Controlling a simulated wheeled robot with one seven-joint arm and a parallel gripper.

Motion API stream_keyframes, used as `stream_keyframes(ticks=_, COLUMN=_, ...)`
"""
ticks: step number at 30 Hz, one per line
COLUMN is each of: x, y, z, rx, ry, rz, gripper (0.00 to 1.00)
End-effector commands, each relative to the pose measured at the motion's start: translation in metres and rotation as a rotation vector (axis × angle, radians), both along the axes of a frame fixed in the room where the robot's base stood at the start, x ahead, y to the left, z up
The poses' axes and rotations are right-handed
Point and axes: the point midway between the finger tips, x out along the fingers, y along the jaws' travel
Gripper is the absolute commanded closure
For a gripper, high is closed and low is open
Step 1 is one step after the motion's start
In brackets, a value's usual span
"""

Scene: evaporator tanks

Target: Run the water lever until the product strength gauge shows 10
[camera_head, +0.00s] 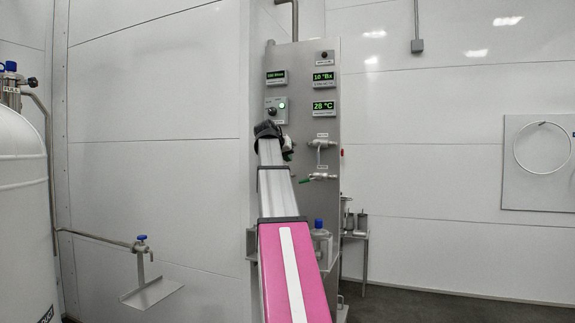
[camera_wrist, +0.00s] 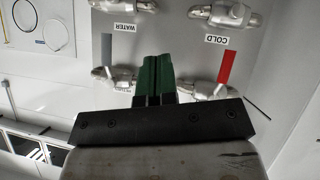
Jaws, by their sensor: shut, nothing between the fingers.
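The product strength gauge (camera_head: 324,76) appears to be the green display reading 10 °Bx, high on the steel panel; its small caption is not legible. In the wrist view, turned upside down, the WATER label (camera_wrist: 124,28) lies beside a grey lever strip (camera_wrist: 107,48). The COLD label (camera_wrist: 222,40) lies beside a red lever strip (camera_wrist: 226,67). My gripper (camera_wrist: 155,58) is shut and empty, its green fingers between these two levers and apart from both. In the head view my gripper (camera_head: 288,151) is partly hidden by my arm, in front of the panel.
The steel panel (camera_head: 299,62) also has a 28 °C display (camera_head: 324,107) and a lit green button (camera_head: 282,105). Pipe valves (camera_head: 320,143) stick out at its right. A white tank (camera_head: 22,190) stands far left, with a blue-capped tap (camera_head: 141,243) beside it.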

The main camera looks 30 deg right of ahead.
Motion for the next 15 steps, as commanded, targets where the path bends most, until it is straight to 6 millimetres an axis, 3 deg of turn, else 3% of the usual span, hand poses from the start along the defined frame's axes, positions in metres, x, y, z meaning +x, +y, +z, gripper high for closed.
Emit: stream_keyframes(ticks=15, x=0.035, y=-0.065, z=-0.055, rx=0.002, ry=-0.002, rz=0.001, gripper=1.00)
